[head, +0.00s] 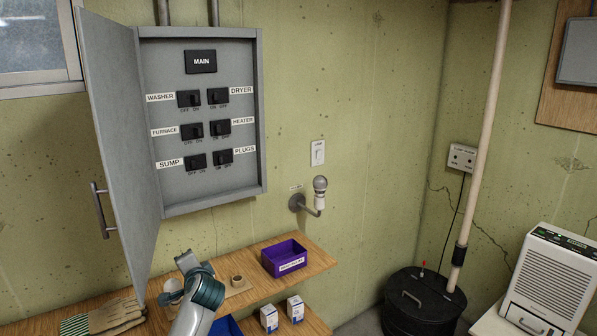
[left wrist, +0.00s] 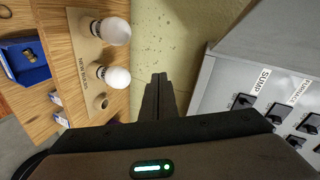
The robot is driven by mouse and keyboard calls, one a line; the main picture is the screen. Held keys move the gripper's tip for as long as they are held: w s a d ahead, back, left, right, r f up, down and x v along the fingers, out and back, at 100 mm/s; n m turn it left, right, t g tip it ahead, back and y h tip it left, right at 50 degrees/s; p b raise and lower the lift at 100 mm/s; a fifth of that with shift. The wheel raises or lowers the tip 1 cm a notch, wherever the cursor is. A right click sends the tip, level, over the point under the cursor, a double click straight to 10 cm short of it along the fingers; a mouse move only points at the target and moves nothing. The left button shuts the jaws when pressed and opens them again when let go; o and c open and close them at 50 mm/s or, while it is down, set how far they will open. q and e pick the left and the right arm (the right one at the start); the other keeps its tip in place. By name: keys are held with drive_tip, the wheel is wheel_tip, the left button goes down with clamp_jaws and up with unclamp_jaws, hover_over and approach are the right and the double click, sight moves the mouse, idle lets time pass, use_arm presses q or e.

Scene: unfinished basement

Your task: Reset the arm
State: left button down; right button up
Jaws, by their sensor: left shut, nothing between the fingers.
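My left gripper (left wrist: 158,95) shows in the left wrist view with its two dark fingers together and nothing between them. It is in free space in front of the green wall, between the wooden shelf and the grey breaker panel. In the head view my left arm rises from the bottom edge, in front of the shelf and below the panel; its fingers cannot be made out there. My right gripper is in neither view.
The breaker panel (head: 225,190) has its door (head: 120,150) swung open to the left. The shelf (left wrist: 77,95) holds a bulb holder (left wrist: 88,60) with two white bulbs. A purple bin (head: 285,258), gloves (head: 105,317) and a wall lamp (head: 319,190) are nearby.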

use_arm(q)
drive_tip(key=s+d+f+n+g+h, duration=0.2)
drive_tip(key=s+f, duration=0.9)
drive_tip(key=s, duration=0.2)
drive_tip(key=s+d+f+n+g+h, duration=0.2)
drive_tip(key=s+f, duration=0.8)
drive_tip(key=s, duration=0.4)
drive_tip(key=s+d+f+n+g+h, duration=0.1)
drive_tip(key=s+d+g+h, duration=0.15)
drive_tip(key=s, duration=1.25)
drive_tip(key=s+d+f+n+g+h, duration=0.1)
drive_tip(key=s+d+f+n+g, duration=0.15)
drive_tip(key=s, duration=1.25)
wheel_tip(320, 180, down, 31)
drive_tip(key=s+g+b, duration=0.1)
drive_tip(key=s+b, duration=0.1)
drive_tip(key=b, duration=0.2)
drive_tip(key=s+a+f+m+g+b, duration=0.1)
drive_tip(key=s+a+f+b, duration=0.2)
drive_tip(key=s+f, duration=1.5)
wheel_tip(320, 180, down, 3)
drive_tip(key=shift+a+f+g, duration=0.1)
drive_tip(key=shift+a+g, duration=0.15)
drive_tip(key=shift+g, duration=0.05)
